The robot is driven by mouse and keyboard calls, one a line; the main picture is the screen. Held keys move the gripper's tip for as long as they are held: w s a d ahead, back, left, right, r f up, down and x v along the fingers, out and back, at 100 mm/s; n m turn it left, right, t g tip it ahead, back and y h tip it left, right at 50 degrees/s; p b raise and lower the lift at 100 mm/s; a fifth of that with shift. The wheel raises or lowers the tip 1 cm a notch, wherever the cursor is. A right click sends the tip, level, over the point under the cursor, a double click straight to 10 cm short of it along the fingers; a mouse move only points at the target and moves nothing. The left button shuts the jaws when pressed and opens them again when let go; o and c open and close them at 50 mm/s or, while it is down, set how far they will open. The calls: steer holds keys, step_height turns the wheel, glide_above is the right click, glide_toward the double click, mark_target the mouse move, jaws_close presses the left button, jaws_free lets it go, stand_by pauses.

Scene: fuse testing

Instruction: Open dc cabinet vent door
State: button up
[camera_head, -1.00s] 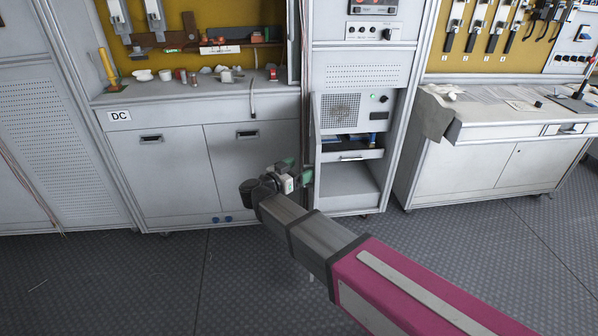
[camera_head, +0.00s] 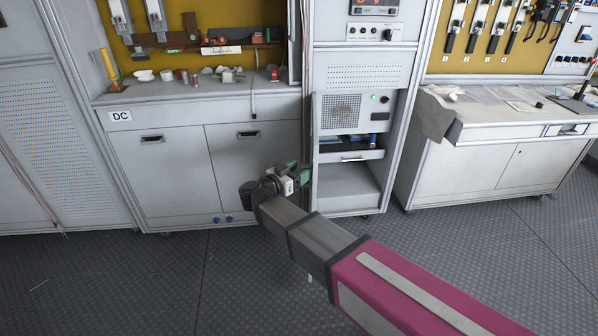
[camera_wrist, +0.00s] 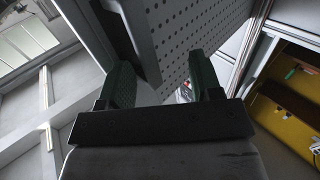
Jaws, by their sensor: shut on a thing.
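In the wrist view, my gripper (camera_wrist: 162,84) has a green-black finger on each side of a pale perforated panel, the vent door (camera_wrist: 205,35). It is shut on this door's edge, whose lower corner lies between the fingers. A dark recessed strip (camera_wrist: 117,28) runs along the door's edge. In the head view, my gripper (camera_head: 303,176) is at the lower left corner of the middle cabinet's open shelf space, right of the white doors of the bench labelled DC (camera_head: 119,116). The contact itself is small and partly hidden there.
The middle cabinet holds a grille panel (camera_head: 341,110) above a pull-out shelf (camera_head: 348,155) and an open compartment (camera_head: 345,184). A white bench (camera_head: 480,165) stands to the right. The dark floor (camera_head: 240,290) in front is clear apart from my arm.

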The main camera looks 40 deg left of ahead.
steer(key=s, duration=1)
steer(key=shift+s+a, duration=0.2)
steer(key=shift+a, duration=0.15)
